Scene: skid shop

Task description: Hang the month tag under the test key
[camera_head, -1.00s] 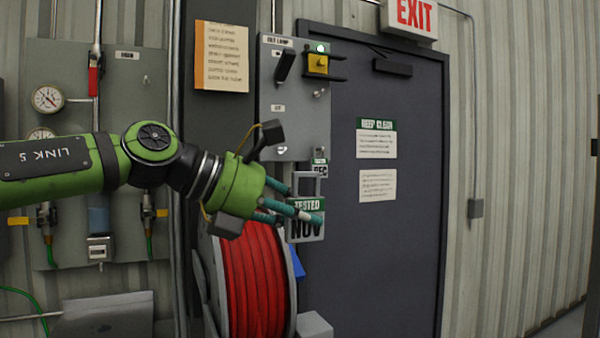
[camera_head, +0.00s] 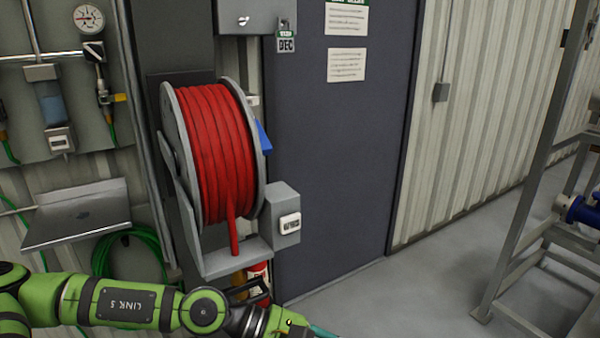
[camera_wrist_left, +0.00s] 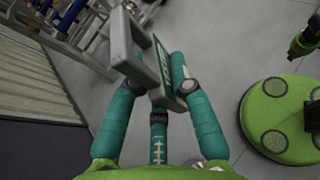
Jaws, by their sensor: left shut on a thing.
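My left gripper (camera_head: 322,332) is at the bottom edge of the head view, where its fingers are mostly cut off. In the left wrist view its teal fingers (camera_wrist_left: 155,95) are shut on a tag (camera_wrist_left: 162,66) with a grey loop and a green band. The tag is tilted, and its lettering is unreadable there. Another tag reading DEC (camera_head: 286,45) hangs at the lower right corner of the grey test panel (camera_head: 230,20), well above my gripper. Only the lower edge of that panel shows.
A red hose reel (camera_head: 220,155) stands out from the wall between my gripper and the panel, with a grey box (camera_head: 283,215) beside it. A metal shelf (camera_head: 78,213) juts out at left. A metal frame (camera_head: 535,190) stands at right. The floor (camera_head: 400,290) between is clear.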

